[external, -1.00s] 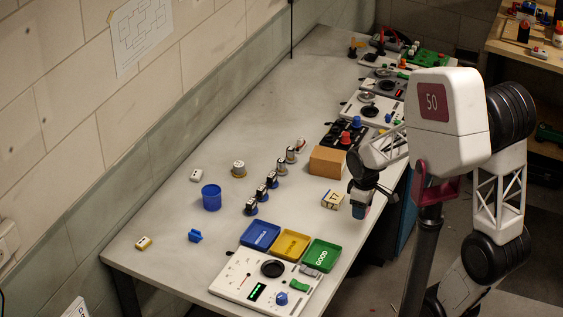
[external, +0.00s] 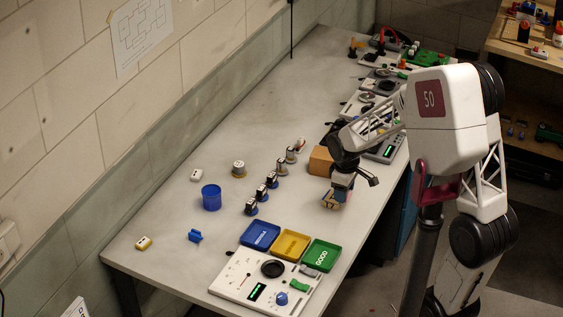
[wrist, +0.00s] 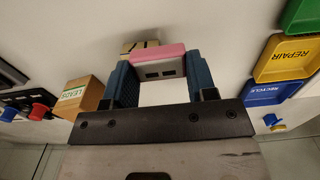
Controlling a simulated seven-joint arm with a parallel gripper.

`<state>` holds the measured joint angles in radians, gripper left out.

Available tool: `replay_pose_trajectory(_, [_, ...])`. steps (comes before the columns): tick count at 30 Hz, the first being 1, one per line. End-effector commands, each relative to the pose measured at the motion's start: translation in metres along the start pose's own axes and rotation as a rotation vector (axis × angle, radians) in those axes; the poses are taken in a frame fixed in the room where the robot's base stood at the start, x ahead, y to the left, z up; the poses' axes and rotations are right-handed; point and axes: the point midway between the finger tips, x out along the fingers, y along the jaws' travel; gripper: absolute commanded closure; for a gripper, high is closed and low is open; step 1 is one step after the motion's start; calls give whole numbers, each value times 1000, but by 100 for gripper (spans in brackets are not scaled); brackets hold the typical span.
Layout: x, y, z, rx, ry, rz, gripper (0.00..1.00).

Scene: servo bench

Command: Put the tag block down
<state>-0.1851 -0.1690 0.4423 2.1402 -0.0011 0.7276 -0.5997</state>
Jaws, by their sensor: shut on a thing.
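The tag block (wrist: 158,66), pink and pale with two small dark marks, sits between the two teal fingers of my gripper (wrist: 160,82) in the wrist view. My gripper is shut on it. In the external view my gripper (external: 341,187) is low over the bench's right edge, and the held block cannot be made out clearly. A yellow-and-white block with dark markings (external: 333,203) stands under the gripper there. It shows partly behind the held block in the wrist view (wrist: 140,45). I cannot tell whether the two blocks touch.
A cardboard box (external: 320,160), labelled LEADS in the wrist view (wrist: 80,97), stands close beside the gripper. Blue (external: 260,235), yellow (external: 290,245) and green (external: 321,255) trays lie nearer the front. Several small cylinders stand left of the box.

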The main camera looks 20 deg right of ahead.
Motion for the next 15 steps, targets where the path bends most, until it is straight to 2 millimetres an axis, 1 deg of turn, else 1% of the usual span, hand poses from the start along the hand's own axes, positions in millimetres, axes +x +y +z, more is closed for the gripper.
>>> replay_pose_trajectory(1, [1,4,-6,0,-1,-1,70])
replay_pose_trajectory(9, [4,24,-35,0,-1,0,70])
replay_pose_trajectory(15, [6,33,-47,0,0,0,70])
